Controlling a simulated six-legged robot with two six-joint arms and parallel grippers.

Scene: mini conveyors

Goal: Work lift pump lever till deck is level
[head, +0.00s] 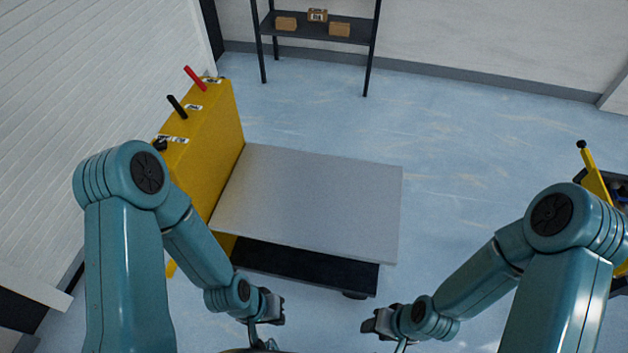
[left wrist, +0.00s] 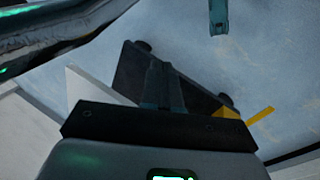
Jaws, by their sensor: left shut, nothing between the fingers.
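A grey deck (head: 315,195) sits above a black base (head: 305,268) in front of me; I cannot tell whether it is level. A yellow cabinet (head: 218,130) stands at its left edge. On the cabinet top are a red lever (head: 195,78), a black lever (head: 177,107) and a black knob (head: 160,144), partly hidden by my left arm; which one is the pump lever is unclear. My left gripper (head: 272,308) is shut and empty near the deck's front, apart from the levers; its fingers also show in the left wrist view (left wrist: 160,85). My right gripper (head: 378,322) is right of it, touching nothing visible.
A dark shelf (head: 340,30) with small brown boxes stands against the back wall. A yellow post with a black knob (head: 592,170) and a dark cart (head: 618,190) are at the right edge. The blue floor between deck and shelf is clear.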

